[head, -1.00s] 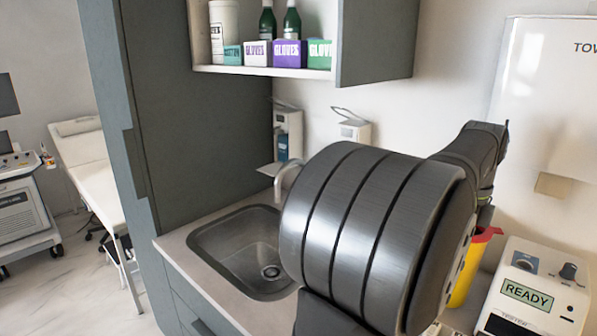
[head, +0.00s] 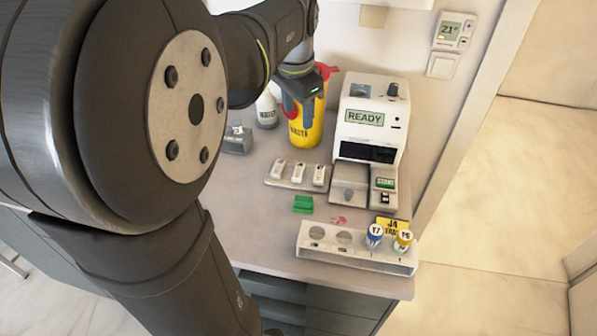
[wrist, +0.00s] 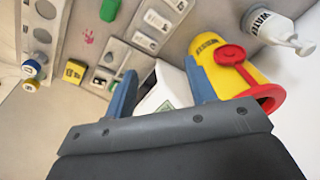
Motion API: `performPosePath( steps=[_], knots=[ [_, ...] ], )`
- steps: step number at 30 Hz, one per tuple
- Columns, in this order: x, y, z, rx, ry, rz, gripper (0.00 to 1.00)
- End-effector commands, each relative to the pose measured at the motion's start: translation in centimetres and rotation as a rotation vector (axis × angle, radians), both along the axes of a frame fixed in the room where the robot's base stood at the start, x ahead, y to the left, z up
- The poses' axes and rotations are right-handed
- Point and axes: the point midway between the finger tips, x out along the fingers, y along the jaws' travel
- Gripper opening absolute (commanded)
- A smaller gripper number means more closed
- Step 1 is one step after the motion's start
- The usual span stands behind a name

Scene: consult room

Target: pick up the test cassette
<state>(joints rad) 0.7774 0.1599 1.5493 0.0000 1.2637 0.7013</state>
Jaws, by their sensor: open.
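Three white test cassettes (head: 297,171) lie side by side on a pale tray on the counter. They also show in the wrist view (wrist: 156,21), at the top, beyond my fingers. My gripper (head: 299,112) is in front of the yellow container, above the counter and behind the cassettes in the head view. In the wrist view its two blue fingers (wrist: 160,68) are apart, with nothing held between them. The white tester (head: 370,125) reads READY and stands right of the tray. Its white body shows between the fingers in the wrist view.
A yellow container (head: 307,132) with a red lid and a white bottle (head: 267,110) stand behind the tray. A green block (head: 303,204) and a white rack (head: 340,252) with two capped vials are in front. A yellow box (head: 392,226) sits near the tester.

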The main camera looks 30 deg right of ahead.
Motion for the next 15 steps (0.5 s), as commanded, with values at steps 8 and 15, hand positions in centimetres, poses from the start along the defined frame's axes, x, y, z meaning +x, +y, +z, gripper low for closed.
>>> performPosePath(
  steps=[8, 15],
  knots=[
    [-1.6, 1.2, -2.3, -0.142, 0.011, 0.487, 0.51],
    [-2.1, 1.5, -3.2, -0.202, 0.025, 0.666, 0.51]
  ],
)
